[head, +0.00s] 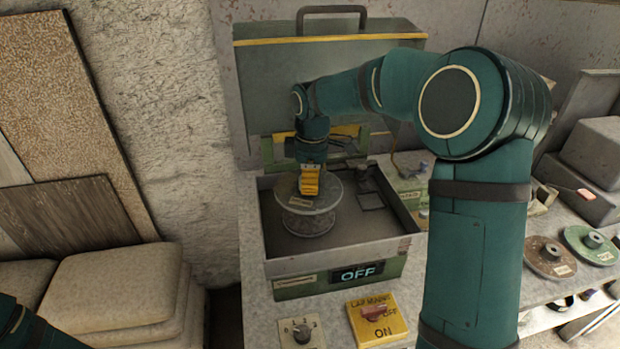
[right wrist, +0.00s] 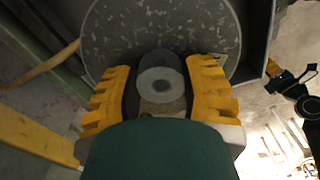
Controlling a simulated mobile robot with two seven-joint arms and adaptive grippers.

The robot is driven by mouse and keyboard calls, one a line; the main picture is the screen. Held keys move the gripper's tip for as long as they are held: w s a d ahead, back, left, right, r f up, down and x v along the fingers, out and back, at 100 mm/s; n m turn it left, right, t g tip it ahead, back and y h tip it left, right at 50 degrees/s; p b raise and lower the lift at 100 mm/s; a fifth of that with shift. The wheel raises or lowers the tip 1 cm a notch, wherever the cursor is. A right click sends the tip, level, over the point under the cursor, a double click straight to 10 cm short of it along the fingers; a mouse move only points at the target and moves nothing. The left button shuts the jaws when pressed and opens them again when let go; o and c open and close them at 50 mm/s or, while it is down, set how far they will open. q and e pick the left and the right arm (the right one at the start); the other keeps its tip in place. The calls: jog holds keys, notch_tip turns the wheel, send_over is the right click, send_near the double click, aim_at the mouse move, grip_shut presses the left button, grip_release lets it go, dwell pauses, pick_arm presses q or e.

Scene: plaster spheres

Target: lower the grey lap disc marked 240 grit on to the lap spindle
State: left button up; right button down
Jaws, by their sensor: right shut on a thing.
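The grey lap disc (head: 334,193) is inside the open basin of the lap machine (head: 345,262), with a small pale label on its top. My right gripper (head: 310,182), with yellow fingers, is above the disc's middle and shut on its hub. In the right wrist view the fingers (right wrist: 160,80) stand on either side of the round hub (right wrist: 160,82), with the speckled grey disc (right wrist: 110,45) beyond. A grey round platter (head: 306,224) shows below the disc in the head view. The spindle is hidden, so I cannot tell whether the disc touches it.
The machine's display (head: 360,273) reads OFF. A yellow switch box (head: 378,316) and a numbered dial (head: 302,335) sit in front. A brown disc (head: 540,262) and a green disc (head: 578,240) lie at right. The raised lid (head: 265,75) stands behind the basin.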

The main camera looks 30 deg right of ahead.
jog(key=shift+f+b, duration=2.25)
jog(key=shift+f, duration=1.6)
jog(key=shift+c, duration=2.2)
grip_release()
jog(key=shift+r+p, duration=1.85)
jog(key=shift+r, duration=0.2)
jog(key=shift+f, duration=0.1)
